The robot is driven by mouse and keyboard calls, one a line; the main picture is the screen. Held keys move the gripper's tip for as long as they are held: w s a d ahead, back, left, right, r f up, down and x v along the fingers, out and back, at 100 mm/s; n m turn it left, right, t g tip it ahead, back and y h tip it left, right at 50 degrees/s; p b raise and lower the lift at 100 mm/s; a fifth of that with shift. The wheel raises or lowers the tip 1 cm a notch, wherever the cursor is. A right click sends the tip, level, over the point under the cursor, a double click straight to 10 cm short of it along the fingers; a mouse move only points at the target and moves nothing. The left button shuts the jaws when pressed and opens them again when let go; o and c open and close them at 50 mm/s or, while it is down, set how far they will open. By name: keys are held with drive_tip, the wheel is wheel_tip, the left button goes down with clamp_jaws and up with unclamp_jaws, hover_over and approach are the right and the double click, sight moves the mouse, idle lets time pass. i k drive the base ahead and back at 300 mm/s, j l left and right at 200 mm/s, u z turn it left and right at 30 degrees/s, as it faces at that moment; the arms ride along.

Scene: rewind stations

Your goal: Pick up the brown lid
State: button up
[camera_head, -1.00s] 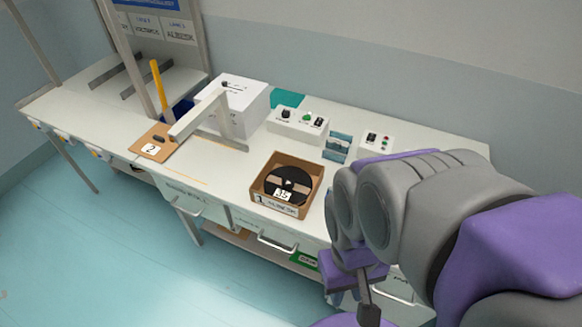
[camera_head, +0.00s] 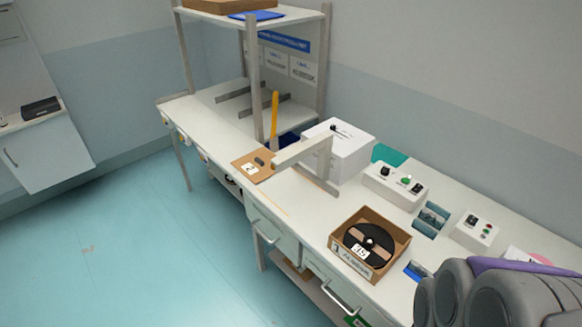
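A flat brown lid (camera_head: 243,174) with a dark grip and a white label reading 2 lies on the workbench, near its front edge, left of the grey bracket. An open brown box (camera_head: 400,252) holding a black reel (camera_head: 370,237) with a white label stands further right on the same bench. My gripper is out of view; only grey and purple links of my arm show at the bottom right, well away from the lid.
The white workbench (camera_head: 312,213) carries a grey bracket (camera_head: 318,160), a white box (camera_head: 350,155), a yellow upright bar (camera_head: 275,115) and control boxes (camera_head: 394,186). A shelf frame (camera_head: 254,70) rises behind. Drawer handles (camera_head: 340,299) stick out in front. The blue floor (camera_head: 130,250) at left is clear.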

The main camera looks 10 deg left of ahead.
sight(256, 166)
drive_tip(key=i+j+z, duration=0.1)
drive_tip(key=j+z, duration=0.3)
drive_tip(key=i+j+z, duration=0.1)
drive_tip(key=j+z, duration=0.65)
drive_tip(key=j, duration=2.95)
